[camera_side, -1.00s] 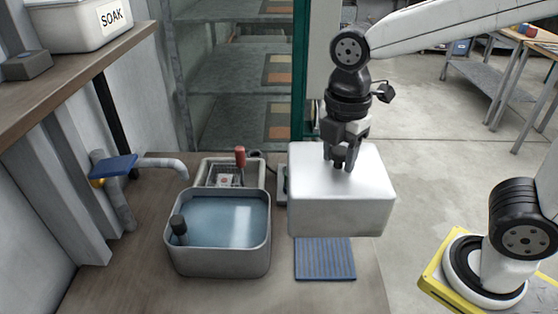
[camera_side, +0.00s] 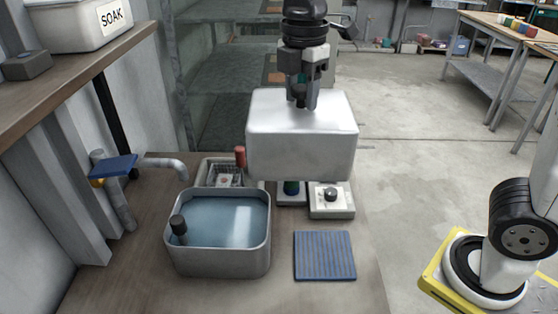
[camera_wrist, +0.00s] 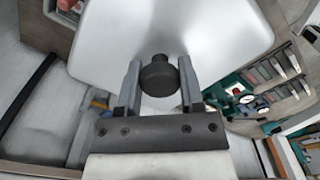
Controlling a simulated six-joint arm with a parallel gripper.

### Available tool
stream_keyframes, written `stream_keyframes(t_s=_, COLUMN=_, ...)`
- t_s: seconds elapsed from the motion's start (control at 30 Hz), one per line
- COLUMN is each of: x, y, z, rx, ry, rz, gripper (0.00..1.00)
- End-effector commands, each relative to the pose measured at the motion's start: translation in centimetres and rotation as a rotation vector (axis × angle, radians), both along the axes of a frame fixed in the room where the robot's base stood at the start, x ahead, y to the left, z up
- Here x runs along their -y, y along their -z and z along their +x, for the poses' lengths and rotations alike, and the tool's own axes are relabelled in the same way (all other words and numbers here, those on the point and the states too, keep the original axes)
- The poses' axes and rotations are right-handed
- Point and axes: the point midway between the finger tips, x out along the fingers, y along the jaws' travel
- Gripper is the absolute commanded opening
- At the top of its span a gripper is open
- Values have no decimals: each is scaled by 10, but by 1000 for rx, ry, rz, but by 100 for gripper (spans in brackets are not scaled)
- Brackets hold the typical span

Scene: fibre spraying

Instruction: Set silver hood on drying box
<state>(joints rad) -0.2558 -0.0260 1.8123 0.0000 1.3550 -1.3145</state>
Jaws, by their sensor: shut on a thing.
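The silver hood (camera_side: 302,140) is a box-shaped cover hanging level above the back of the bench. My gripper (camera_side: 303,95) is shut on the dark knob on the hood's top. In the wrist view the hood (camera_wrist: 160,30) fills the upper middle, and the fingers of my gripper (camera_wrist: 158,78) stand on either side of the round knob. A grey open box (camera_side: 204,172) with a wire basket and a red-handled tool stands behind the water tank, partly hidden by the tank and hood. I cannot tell whether it is the drying box.
A water-filled tank (camera_side: 222,235) stands front left of the hood, with a tap (camera_side: 160,163) beside it. A white unit with a black dial (camera_side: 331,198) is below the hood's right side. A blue striped mat (camera_side: 324,255) lies in front, clear.

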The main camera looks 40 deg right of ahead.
Motion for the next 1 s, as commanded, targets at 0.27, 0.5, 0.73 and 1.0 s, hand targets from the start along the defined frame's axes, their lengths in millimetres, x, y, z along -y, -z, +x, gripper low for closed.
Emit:
stream_keyframes(t_s=0.27, x=-7, y=-9, z=56, rx=0, ry=0, rz=0, gripper=0)
stream_keyframes(t_s=0.5, x=-11, y=-11, z=100, rx=0, ry=1, rz=0, gripper=0)
stream_keyframes(t_s=0.73, x=-13, y=-6, z=140, rx=-2, ry=0, rz=0, gripper=0)
stream_keyframes(t_s=1.0, x=-14, y=5, z=182, rx=0, ry=1, rz=0, gripper=0)
